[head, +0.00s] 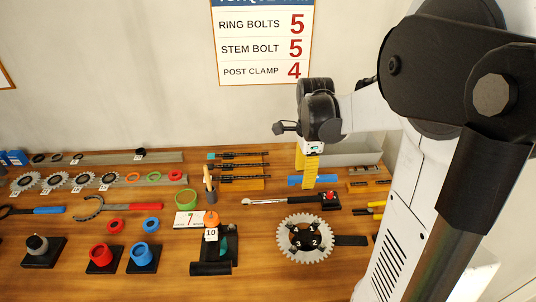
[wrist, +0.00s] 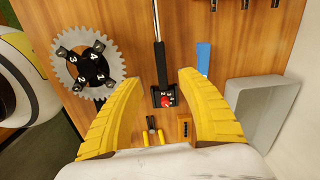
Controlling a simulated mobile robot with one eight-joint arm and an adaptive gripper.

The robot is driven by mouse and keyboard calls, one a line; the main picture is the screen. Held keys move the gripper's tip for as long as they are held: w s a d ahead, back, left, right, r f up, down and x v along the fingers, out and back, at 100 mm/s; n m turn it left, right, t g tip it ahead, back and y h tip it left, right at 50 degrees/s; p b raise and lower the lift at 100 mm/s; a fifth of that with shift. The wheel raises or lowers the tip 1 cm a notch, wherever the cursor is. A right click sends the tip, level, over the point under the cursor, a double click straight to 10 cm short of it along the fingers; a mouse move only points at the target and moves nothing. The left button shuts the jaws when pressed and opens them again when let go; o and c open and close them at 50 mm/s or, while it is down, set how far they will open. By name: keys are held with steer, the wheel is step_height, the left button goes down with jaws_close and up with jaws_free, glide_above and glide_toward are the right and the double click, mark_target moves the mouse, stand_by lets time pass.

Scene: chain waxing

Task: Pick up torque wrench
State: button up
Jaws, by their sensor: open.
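The torque wrench is a long silver shaft (head: 280,201) with a dark grip, lying on the table behind the chainring. At its right end is a black block with a red knob (head: 330,196). In the wrist view the wrench (wrist: 160,65) runs from the top edge to the red-knobbed block (wrist: 166,100), between my fingertips in the picture. My gripper (head: 308,186) is above the table with its yellow fingers apart; it also shows in the wrist view (wrist: 162,78). Nothing is held. The exact height above the wrench is hard to tell.
A toothed chainring (head: 283,239) lies in front of the wrench. A blue bar (wrist: 203,58) lies beside it, near a grey bin (wrist: 240,100). Yellow-handled pliers (wrist: 153,133) lie close to the wrench's end. Several tools and parts fill the table's left side.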

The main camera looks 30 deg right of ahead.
steer(key=b, duration=0.2)
glide_above(306, 198)
steer(key=shift+m, duration=0.4)
steer(key=f, duration=0.5)
steer(key=shift+w+a+f, duration=0.15)
steer(key=shift+a+f, duration=0.05)
steer(key=shift+f, duration=0.15)
steer(key=f+b, duration=0.1)
steer(key=f, duration=0.2)
steer(key=f+b, duration=0.1)
steer(key=f, duration=0.1)
steer(key=shift+d+f+b, duration=0.25)
steer(key=shift+f+b, duration=0.05)
steer(key=shift+f, duration=0.05)
steer(key=shift+r, duration=0.1)
steer(key=shift+c, duration=0.4)
jaws_close()
